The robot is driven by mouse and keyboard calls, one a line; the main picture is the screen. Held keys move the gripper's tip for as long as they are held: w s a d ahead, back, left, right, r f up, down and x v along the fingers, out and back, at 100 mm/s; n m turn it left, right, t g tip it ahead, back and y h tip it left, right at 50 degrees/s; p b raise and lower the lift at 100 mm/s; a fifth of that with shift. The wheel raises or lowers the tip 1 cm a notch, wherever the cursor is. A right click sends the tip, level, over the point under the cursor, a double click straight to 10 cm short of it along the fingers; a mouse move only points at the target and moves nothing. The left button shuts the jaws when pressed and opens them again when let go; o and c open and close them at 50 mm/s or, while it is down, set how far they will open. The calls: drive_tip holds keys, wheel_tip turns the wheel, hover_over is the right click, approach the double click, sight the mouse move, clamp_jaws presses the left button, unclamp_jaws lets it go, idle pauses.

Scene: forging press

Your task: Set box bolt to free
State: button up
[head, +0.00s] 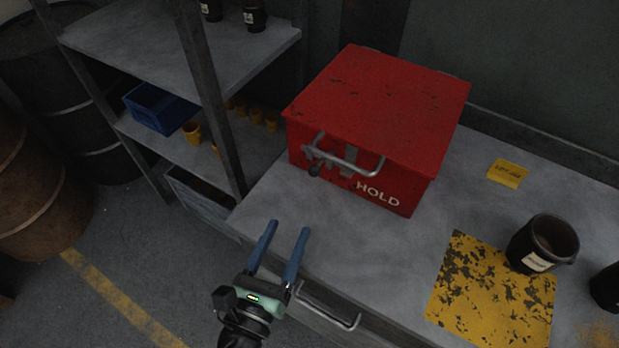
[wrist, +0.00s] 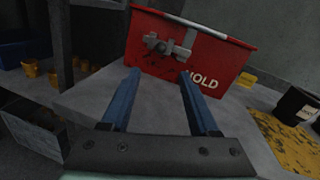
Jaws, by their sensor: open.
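A red box (head: 376,105) with the word HOLD on its front stands on the grey bench. A grey bolt (head: 316,160) with a small knob is on the box's front, partly behind the silver lid handle (head: 349,158). The bolt (wrist: 158,44) shows more clearly in the wrist view, lying across the upper front of the box (wrist: 220,62). My gripper (head: 287,229) is open and empty, in front of the box near the bench's front edge. Its blue fingers (wrist: 155,88) point toward the box, apart from the bolt. The lid looks closed.
Right of the box are a yellow tag (head: 507,173), a worn yellow mat (head: 492,300) and a dark cup (head: 543,244). A drawer handle (head: 328,306) juts from the bench front. A shelf (head: 180,52) stands at the left. The bench before the box is clear.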

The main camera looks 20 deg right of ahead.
sight(312, 176)
drive_tip(key=x, duration=1.2)
drive_tip(key=shift+w+d, duration=0.2)
clamp_jaws()
idle(1.0)
